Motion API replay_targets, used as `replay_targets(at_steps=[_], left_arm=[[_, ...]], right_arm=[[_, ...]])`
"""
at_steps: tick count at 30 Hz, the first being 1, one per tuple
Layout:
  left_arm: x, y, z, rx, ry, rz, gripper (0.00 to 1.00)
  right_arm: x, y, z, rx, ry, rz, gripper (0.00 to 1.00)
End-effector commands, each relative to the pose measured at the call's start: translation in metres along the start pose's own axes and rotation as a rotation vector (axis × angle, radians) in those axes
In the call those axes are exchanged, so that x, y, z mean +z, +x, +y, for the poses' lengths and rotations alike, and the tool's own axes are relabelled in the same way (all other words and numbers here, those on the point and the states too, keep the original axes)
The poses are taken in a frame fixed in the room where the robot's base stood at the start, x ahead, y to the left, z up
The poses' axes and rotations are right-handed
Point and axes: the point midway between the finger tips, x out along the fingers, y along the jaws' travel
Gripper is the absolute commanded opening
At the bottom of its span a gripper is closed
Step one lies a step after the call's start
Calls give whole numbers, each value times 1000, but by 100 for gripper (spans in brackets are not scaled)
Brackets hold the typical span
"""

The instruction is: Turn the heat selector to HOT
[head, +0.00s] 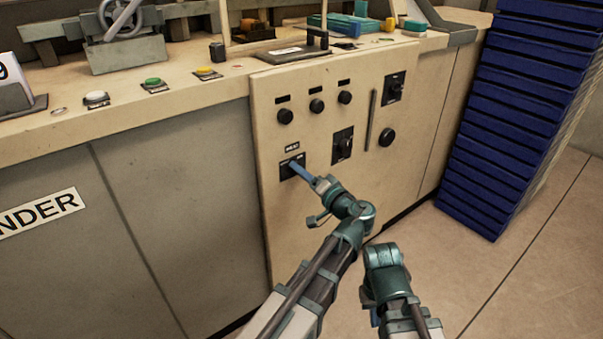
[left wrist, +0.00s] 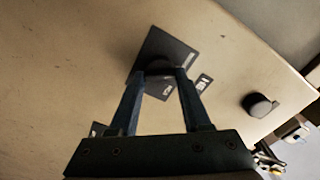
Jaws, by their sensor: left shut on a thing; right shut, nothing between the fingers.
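The heat selector (head: 286,173) is a dark plate with a knob, low on the left of the cream control panel, under a small HEAT label (head: 292,148). My left gripper (head: 293,165) reaches it with blue fingers and is shut on its knob. In the left wrist view the selector plate (left wrist: 172,47) is tilted and the dark knob (left wrist: 158,68) sits between the fingertips. The selector's setting cannot be read. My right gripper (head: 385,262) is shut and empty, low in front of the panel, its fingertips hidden.
Another selector (head: 343,146), a round knob (head: 387,137), several small knobs above and a vertical slot share the panel. Buttons line the counter (head: 110,90). A stack of blue crates (head: 520,110) stands at right. The floor (head: 470,265) before it is clear.

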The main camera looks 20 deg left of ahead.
Motion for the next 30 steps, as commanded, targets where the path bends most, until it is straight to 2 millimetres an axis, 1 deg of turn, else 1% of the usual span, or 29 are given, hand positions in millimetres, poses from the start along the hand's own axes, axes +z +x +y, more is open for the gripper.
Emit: replay_targets(at_steps=[30], left_arm=[[1,0,2,1,933,-1,0]], right_arm=[[0,2,0,0,0,0,0]])
